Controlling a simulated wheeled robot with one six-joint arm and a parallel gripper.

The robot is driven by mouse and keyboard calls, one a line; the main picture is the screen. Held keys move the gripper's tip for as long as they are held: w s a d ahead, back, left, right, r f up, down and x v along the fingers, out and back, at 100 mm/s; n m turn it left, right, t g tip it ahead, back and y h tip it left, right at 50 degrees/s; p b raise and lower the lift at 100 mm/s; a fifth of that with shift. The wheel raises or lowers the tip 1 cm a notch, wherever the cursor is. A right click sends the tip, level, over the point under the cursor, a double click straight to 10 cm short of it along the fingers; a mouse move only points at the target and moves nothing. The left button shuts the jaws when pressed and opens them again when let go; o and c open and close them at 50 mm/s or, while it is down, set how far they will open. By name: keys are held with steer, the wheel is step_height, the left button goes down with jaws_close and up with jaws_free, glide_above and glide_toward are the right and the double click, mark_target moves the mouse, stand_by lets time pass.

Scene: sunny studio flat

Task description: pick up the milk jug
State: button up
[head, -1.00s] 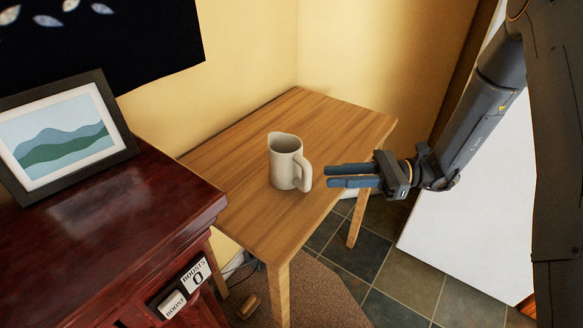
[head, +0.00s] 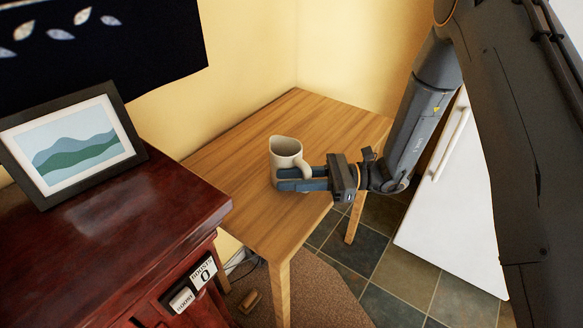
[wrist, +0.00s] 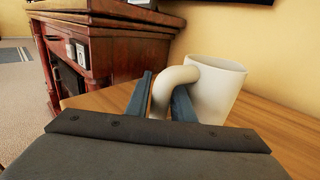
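The milk jug (head: 286,149) is a cream-white pitcher standing upright on the small wooden table. It also shows in the wrist view (wrist: 218,92), with its curved handle towards me. My gripper (head: 282,179) is at the jug's handle side, its fingers level and overlapping the jug's lower body in the head view. In the wrist view the two fingers of my gripper (wrist: 163,92) stand on either side of the handle. They look apart, with a gap on the left side. The lower part of the handle is hidden behind the gripper body.
The jug stands on a wooden table (head: 235,160) with free room around it. A dark red cabinet (head: 110,225) with a framed picture (head: 72,148) is at the left. A yellow wall (head: 250,60) is behind, and a white appliance (head: 450,210) is at the right.

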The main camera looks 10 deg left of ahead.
jaws_close()
steer(key=shift+r, duration=0.15)
